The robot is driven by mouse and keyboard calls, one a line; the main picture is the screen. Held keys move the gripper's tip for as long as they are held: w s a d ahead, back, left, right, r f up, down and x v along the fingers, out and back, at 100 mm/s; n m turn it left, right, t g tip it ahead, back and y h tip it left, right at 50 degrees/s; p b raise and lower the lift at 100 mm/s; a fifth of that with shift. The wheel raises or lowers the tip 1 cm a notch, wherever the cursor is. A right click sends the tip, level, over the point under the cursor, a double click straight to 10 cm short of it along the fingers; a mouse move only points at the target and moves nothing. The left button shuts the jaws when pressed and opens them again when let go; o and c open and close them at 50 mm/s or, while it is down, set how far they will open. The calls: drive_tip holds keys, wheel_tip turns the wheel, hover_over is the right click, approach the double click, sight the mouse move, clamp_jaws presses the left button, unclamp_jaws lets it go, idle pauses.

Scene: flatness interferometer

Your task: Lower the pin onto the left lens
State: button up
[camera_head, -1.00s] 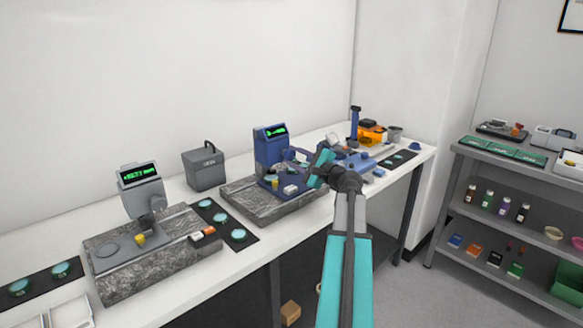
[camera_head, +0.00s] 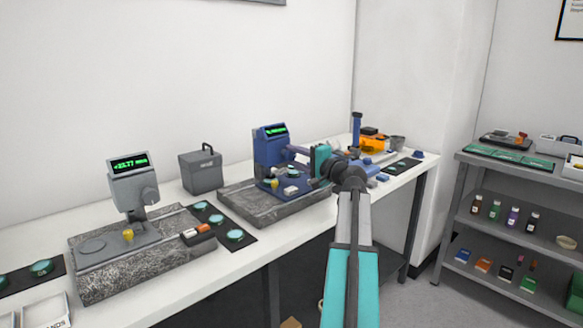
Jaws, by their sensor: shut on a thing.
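My gripper (camera_head: 307,163), teal and dark grey, is at the front right side of the blue gauge (camera_head: 269,145). It is shut on a small blue-purple part (camera_head: 298,150) beside the gauge head; the jaws partly hide it.
A grey gauge (camera_head: 133,187) with a lit display and yellow knob stands on a speckled stone base at left. Several lenses lie on a black mat (camera_head: 240,248) between the gauges. A grey box (camera_head: 202,171) stands behind. An orange device (camera_head: 371,143) is farther right.

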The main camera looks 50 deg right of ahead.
drive_tip(key=shift+w+r+n+b, duration=0.1)
drive_tip(key=shift+n+b, duration=0.95)
drive_tip(key=shift+n, duration=0.05)
drive_tip(key=o, duration=1.1)
drive_tip(key=s, duration=0.9)
drive_tip(key=s+a, duration=0.1)
drive_tip(key=s, duration=0.3)
drive_tip(key=shift+s, duration=0.4)
